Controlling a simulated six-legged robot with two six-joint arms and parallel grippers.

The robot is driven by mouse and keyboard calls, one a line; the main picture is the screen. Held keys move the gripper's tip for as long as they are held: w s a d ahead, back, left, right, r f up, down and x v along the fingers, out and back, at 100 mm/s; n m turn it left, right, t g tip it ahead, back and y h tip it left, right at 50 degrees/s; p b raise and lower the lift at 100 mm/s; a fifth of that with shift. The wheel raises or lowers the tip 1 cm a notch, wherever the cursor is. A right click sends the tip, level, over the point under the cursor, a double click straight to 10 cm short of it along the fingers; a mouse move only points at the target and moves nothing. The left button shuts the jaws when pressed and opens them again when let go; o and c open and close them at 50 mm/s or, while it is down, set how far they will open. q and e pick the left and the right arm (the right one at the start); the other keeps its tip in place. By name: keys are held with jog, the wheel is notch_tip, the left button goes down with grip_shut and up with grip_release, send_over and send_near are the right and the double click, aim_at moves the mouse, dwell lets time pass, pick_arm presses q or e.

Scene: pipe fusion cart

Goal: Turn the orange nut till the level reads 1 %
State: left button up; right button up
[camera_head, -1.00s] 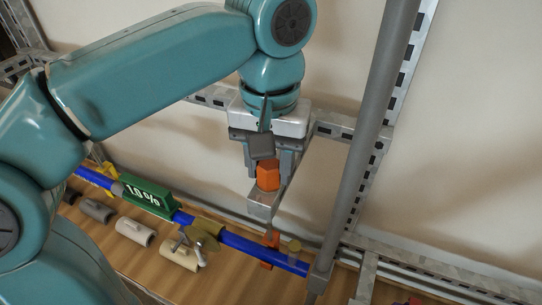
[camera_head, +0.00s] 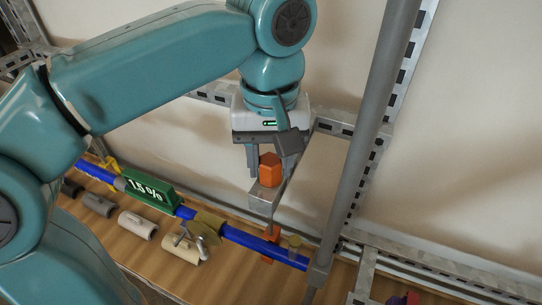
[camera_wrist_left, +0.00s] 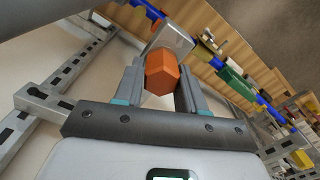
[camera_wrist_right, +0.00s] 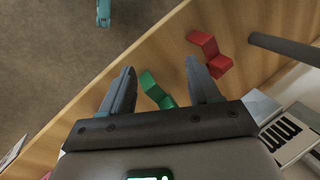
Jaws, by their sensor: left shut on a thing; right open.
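The orange nut (camera_head: 270,170) sits on a grey metal bracket (camera_head: 264,198) at the centre of the head view. My left gripper (camera_head: 269,166) is shut on the orange nut, with its fingers on either side; the nut also shows in the left wrist view (camera_wrist_left: 161,73). The green level (camera_head: 150,193) lies on the blue pipe (camera_head: 240,238), and its display reads 1.5 %. The level also shows in the left wrist view (camera_wrist_left: 238,84). My right gripper (camera_wrist_right: 160,68) is open and shows only in its own wrist view.
Several pipe fittings, including a cream one (camera_head: 182,249), lie on the wooden bench (camera_head: 215,275) in front of the pipe. A grey upright post (camera_head: 362,150) stands right of the nut. Red (camera_wrist_right: 210,54) and green (camera_wrist_right: 156,90) pieces lie beneath my right gripper.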

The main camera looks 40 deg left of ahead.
aim_at(269, 159)
pick_arm(q)
jog(key=o, duration=1)
jog(key=shift+s+r, duration=0.1)
notch_tip(269, 159, up, 8)
jog(key=shift+f+p, duration=0.25)
jog(key=shift+p, duration=0.25)
